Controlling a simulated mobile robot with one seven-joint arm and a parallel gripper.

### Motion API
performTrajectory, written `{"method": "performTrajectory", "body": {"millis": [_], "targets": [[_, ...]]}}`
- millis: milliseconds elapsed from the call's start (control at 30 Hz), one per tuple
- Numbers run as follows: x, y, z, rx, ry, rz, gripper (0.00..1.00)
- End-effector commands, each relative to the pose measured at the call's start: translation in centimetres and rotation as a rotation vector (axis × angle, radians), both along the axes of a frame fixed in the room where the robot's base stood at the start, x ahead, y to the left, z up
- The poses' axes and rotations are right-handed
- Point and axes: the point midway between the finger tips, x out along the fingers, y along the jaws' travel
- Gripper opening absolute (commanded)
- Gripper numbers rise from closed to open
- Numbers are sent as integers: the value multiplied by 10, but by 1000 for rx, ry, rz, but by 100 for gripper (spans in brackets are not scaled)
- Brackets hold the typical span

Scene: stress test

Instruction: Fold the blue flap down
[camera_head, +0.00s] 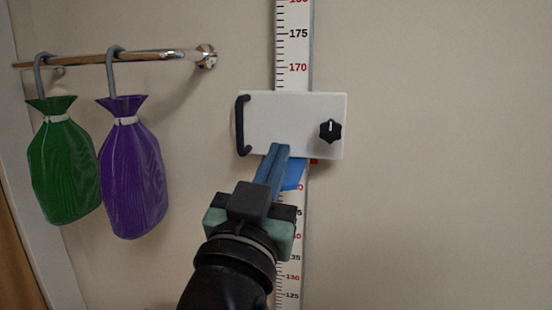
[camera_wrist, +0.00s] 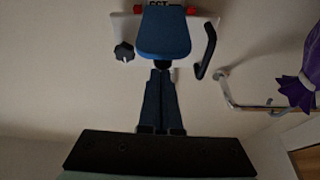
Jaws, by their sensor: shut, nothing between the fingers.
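The blue flap (camera_head: 293,176) is at the lower edge of a white plate (camera_head: 280,110) on the height scale. It appears to stick out from the wall, with red hinge parts beside it. My gripper (camera_head: 279,148) is shut and empty, and its fingers hide part of the flap in the head view. In the wrist view, which is upside down, the rounded free end of the flap (camera_wrist: 163,35) shows just beyond the shut fingertips (camera_wrist: 161,72). I cannot tell whether they touch it.
The plate carries a black handle (camera_head: 240,125) on its left and a black knob (camera_head: 329,131) on its right. A green bag (camera_head: 62,170) and a purple bag (camera_head: 133,180) hang from a rail (camera_head: 130,57) at the left. The wall to the right is clear.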

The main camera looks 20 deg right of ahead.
Motion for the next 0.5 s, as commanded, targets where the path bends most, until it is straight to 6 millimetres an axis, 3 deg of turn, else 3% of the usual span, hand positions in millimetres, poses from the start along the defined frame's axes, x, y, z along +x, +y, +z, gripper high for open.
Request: {"method": "performTrajectory", "body": {"millis": [500], "targets": [[-2, 1, -10, -35, -50, -1, 0]]}}
